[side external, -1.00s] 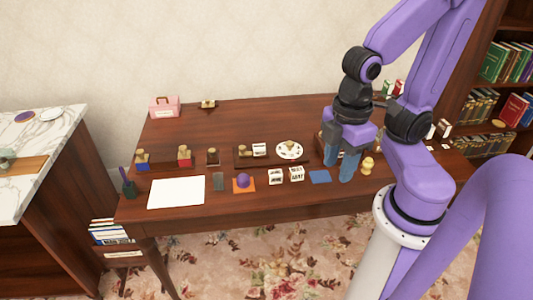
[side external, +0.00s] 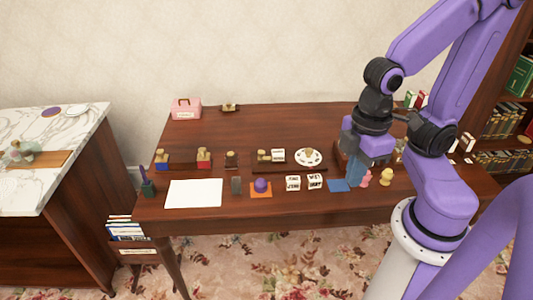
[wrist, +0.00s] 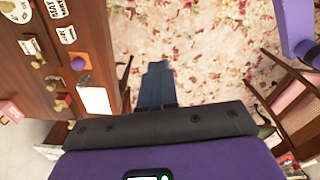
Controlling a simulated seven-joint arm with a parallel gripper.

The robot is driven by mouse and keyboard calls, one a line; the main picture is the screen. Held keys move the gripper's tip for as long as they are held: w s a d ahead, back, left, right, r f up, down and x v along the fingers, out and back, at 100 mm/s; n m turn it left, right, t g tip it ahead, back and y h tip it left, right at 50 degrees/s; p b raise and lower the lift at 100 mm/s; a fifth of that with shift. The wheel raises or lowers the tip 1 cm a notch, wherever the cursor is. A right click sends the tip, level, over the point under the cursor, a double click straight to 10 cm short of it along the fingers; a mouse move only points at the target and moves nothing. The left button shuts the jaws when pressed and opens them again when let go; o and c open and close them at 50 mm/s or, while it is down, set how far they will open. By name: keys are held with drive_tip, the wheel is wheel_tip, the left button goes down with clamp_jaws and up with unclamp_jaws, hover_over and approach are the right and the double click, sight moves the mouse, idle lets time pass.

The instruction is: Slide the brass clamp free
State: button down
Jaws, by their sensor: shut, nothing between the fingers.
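Several small brass-coloured pieces stand on the table in the side view: one on a blue block (side external: 162,157), one on a red block (side external: 203,156), one on a dark block (side external: 231,157), one beside a white label (side external: 264,155) and one on a round white plate (side external: 298,160). Another lies on a dark base (side external: 229,107) at the back. I cannot tell which is the clamp. My gripper (side external: 356,182) points down at the table's right part, right of these pieces, shut and empty. In the wrist view its blue fingers (wrist: 158,68) are together, with floor carpet behind them.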

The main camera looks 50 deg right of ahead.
drive_tip(key=w+a+f+m+t+y, duration=0.1)
drive_tip(key=w+f+m, duration=0.1)
drive_tip(key=w+m, duration=0.15)
drive_tip(key=w+a+f+m, duration=0.1)
drive_tip(key=w+f+m, duration=0.1)
drive_tip(key=w, duration=0.3)
drive_tip(key=m+t+h, duration=0.3)
drive_tip(key=m+t, duration=0.3)
drive_tip(key=m, duration=1.1)
approach(264, 156)
wheel_tip(264, 156, up, 4)
drive_tip(key=s+d, duration=0.2)
drive_tip(key=shift+s+a+f, duration=0.1)
drive_tip(key=shift+s, duration=0.1)
drive_tip(key=shift+f, duration=0.1)
drive_tip(key=shift+x, duration=4.9)
drive_tip(key=shift+a, duration=0.25)
